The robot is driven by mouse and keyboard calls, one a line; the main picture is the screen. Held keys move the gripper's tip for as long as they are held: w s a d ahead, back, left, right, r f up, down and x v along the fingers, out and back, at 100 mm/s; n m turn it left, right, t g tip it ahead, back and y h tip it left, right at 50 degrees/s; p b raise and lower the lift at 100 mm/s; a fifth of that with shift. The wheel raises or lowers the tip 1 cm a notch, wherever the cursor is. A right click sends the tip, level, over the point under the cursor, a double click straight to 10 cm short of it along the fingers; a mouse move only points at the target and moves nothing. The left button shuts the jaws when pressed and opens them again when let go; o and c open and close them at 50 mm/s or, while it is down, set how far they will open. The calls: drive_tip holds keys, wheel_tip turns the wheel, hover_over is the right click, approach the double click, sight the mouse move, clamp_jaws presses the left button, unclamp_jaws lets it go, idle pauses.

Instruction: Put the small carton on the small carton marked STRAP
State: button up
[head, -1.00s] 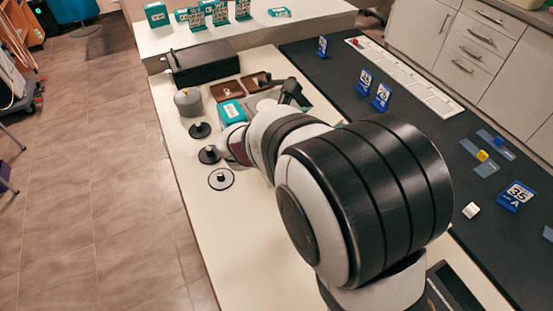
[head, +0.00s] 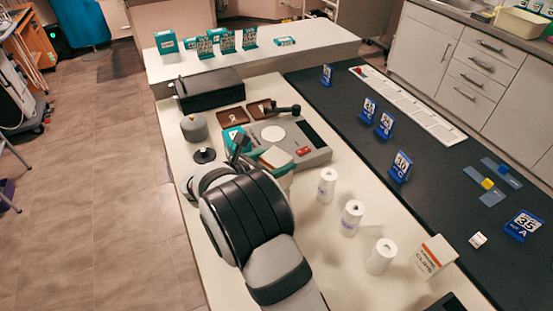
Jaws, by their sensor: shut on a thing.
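My gripper (head: 246,157) is beside the grey scale, partly hidden behind my wrist, and is shut on a small carton. The held carton cannot be clearly made out; a red-and-white shape (head: 277,157) with teal and white below it shows just right of the fingers. A teal carton (head: 232,138) is just behind the gripper, partly covered by it. A white and orange carton (head: 432,257), apparently lettered CLIPS, stands upright at the right edge of the white table. I cannot read the word STRAP on any carton.
The scale (head: 318,155) stands beyond the gripper. Three white rolls (head: 351,217) stand to the right. A black case (head: 209,90), a grey canister (head: 194,127) and brown trays (head: 231,117) are behind. Blue number signs (head: 400,166) stand on the dark mat.

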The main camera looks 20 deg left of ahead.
drive_tip(key=o, duration=1.2)
drive_tip(key=shift+f, duration=0.1)
drive_tip(key=shift+o, duration=0.2)
